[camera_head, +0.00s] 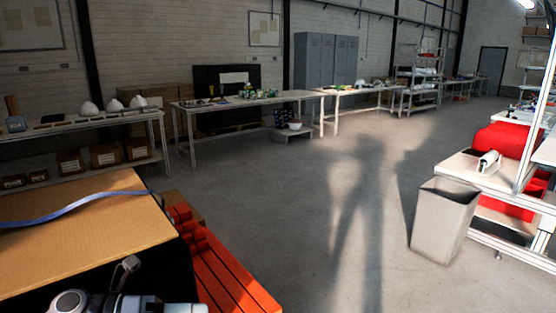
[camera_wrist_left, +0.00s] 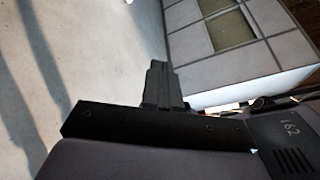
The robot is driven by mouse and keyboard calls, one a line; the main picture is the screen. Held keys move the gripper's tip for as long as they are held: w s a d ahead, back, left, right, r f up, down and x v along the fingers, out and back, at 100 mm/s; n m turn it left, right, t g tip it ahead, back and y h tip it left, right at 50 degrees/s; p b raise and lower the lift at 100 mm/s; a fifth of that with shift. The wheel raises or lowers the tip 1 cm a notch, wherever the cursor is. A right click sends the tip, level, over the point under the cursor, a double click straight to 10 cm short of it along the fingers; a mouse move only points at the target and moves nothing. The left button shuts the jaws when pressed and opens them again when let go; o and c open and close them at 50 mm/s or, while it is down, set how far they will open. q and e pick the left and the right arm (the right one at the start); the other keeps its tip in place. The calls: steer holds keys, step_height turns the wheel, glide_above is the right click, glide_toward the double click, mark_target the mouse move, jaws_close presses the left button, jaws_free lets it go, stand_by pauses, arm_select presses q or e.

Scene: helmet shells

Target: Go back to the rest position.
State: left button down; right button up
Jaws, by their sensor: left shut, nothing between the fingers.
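My left gripper (camera_wrist_left: 158,82) shows in the left wrist view with its two dark fingers together and nothing between them. Pale floor lies to its left and a grey panelled surface (camera_wrist_left: 222,62) lies behind it to the right. I cannot tell whether the fingers touch that surface. In the head view, part of my own arm shows at the bottom left, but no gripper fingers are visible there. My right gripper is in neither view.
A cardboard-topped surface (camera_head: 85,245) with a blue strap (camera_head: 75,208) stands near left, beside an orange slatted piece (camera_head: 225,275). A grey bin (camera_head: 443,222) stands at right by a white workbench (camera_head: 470,175). White helmet shells (camera_head: 88,108) sit on the left table. The middle floor is clear.

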arm_select(q)
steer(key=s+a+f+m+t+y, duration=0.2)
steer(key=s+f+m+y, duration=0.4)
steer(key=f+m, duration=0.6)
steer(key=s+a+f+m+t+y, duration=0.1)
steer(key=s+f+m+t+y, duration=0.3)
steer(key=m, duration=1.7)
steer(key=s+f+y, duration=0.3)
steer(key=s+f, duration=0.4)
steer(key=f, duration=0.1)
steer(key=shift+a, duration=0.35)
steer(key=shift+s+a+y, duration=0.1)
steer(key=shift+s+y, duration=0.05)
steer(key=shift+y, duration=0.15)
